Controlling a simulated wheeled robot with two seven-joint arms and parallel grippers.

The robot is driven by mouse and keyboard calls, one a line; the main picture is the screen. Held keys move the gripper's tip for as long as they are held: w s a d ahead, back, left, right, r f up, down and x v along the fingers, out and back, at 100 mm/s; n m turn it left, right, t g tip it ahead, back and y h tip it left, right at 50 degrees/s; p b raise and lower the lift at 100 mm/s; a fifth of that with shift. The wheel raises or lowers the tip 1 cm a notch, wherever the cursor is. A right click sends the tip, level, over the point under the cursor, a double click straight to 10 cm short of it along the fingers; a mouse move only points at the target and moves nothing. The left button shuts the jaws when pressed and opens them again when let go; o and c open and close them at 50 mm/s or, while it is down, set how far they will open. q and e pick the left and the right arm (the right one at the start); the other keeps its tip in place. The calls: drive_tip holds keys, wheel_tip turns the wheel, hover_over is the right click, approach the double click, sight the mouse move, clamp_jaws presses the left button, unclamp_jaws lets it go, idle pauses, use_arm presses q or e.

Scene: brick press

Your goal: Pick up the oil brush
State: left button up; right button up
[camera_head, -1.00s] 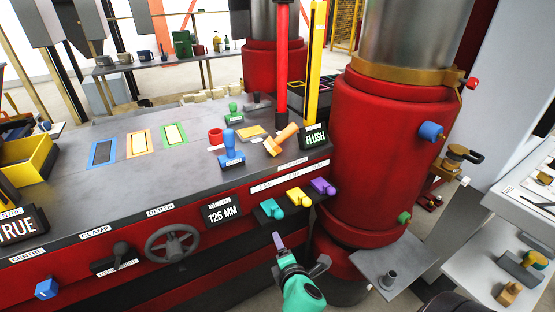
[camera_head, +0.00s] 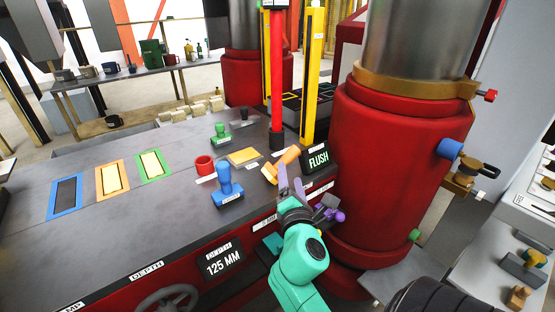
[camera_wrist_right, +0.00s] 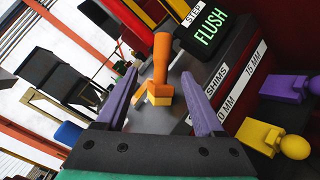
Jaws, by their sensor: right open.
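An orange-handled tool (camera_head: 289,156), which looks like the oil brush, sits tilted on the grey press deck beside the FLUSH sign. In the right wrist view its orange handle (camera_wrist_right: 161,62) rises between my finger lines, with a blocky orange head at its lower end. My right gripper (camera_head: 290,178), teal with purple fingers, is open and empty just in front of the tool. The fingers partly overlap the tool's near side in the head view; I cannot tell whether they touch it. My left gripper is not in view.
The FLUSH sign (camera_head: 318,158) stands right of the tool, with red (camera_head: 277,75) and yellow (camera_head: 312,80) posts behind. A blue stamp (camera_head: 226,184) and a red cup (camera_head: 205,165) are to the left. A large red column (camera_head: 392,170) is at right.

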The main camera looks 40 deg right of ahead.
sight(285, 160)
drive_tip(key=x, duration=0.4)
drive_tip(key=shift+a+f, duration=0.1)
drive_tip(key=shift+a, duration=0.05)
drive_tip(key=p+x, duration=0.1)
drive_tip(key=x, duration=0.4)
drive_tip(key=shift+w+f+p, duration=0.1)
drive_tip(key=shift+f+p, duration=0.05)
drive_tip(key=shift+p, duration=0.25)
drive_tip(key=shift+w+f, duration=0.1)
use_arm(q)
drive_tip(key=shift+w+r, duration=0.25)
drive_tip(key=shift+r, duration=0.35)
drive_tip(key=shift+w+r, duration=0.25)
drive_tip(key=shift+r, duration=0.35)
use_arm(e)
clamp_jaws()
